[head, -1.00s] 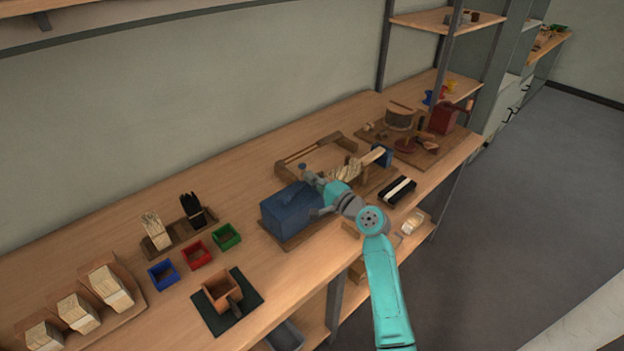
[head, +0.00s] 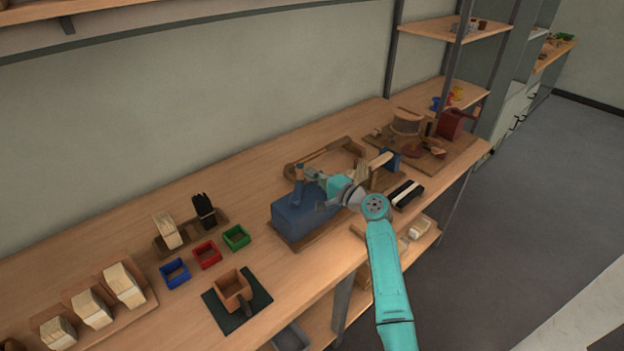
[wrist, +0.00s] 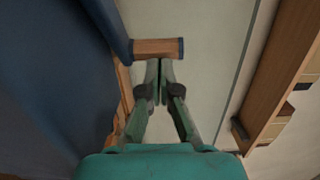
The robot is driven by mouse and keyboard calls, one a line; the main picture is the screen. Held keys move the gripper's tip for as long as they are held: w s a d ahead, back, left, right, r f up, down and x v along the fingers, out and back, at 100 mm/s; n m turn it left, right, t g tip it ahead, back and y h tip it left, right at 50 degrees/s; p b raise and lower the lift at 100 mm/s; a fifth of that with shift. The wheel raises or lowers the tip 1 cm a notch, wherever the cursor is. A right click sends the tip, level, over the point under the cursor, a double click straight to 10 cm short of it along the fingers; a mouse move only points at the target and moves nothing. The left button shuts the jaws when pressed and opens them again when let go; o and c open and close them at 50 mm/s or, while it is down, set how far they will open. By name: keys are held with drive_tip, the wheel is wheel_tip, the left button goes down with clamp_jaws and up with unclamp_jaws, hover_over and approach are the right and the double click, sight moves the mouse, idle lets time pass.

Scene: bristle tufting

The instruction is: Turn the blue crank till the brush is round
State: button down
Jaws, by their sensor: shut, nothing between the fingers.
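The blue machine box (head: 300,217) stands on a wooden base at mid-bench. Its blue crank arm (head: 297,190) rises from the box in the head view. In the wrist view the dark blue crank arm (wrist: 107,25) carries a wooden handle (wrist: 157,48) with a blue end. My gripper (wrist: 165,66) is shut and empty, its fingertips just below the handle in that picture; I cannot tell whether they touch. In the head view my gripper (head: 311,174) is beside the crank's top. A pale bristly piece (head: 361,172), perhaps the brush, is partly hidden behind my arm; its roundness cannot be told.
A wooden frame (head: 335,148) lies behind the machine. A blue block (head: 389,158) and a black-and-white bar (head: 406,195) are to the right. Red (head: 207,254), green (head: 236,237) and blue (head: 174,273) trays stand left. Bare bench lies along the wall.

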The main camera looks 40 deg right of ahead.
sight(302, 174)
drive_tip(key=shift+w+a, duration=0.35)
drive_tip(key=shift+w, duration=0.35)
drive_tip(key=shift+w+a, duration=0.35)
drive_tip(key=shift+w, duration=0.35)
drive_tip(key=shift+w+n+y, duration=0.3)
drive_tip(key=shift+n+y, duration=0.2)
drive_tip(key=shift+y, duration=0.3)
drive_tip(key=shift+w+a+n+y, duration=0.3)
drive_tip(key=shift+w+a+y, duration=0.1)
drive_tip(key=shift+w+a, duration=0.25)
drive_tip(key=shift+w+a+n+g+y, duration=0.15)
drive_tip(key=shift+n+g+y, duration=0.15)
drive_tip(key=shift+y, duration=0.2)
drive_tip(key=shift+w+a+n+y, duration=0.25)
drive_tip(key=shift+w+a, duration=0.2)
drive_tip(key=shift+a, duration=0.45)
drive_tip(key=shift+w+a+n+y, duration=0.15)
drive_tip(key=shift+w+a+y, duration=0.25)
drive_tip(key=shift+a, duration=0.45)
drive_tip(key=shift+a, duration=0.1)
drive_tip(key=v, duration=1.2)
drive_tip(key=shift+r, duration=0.25)
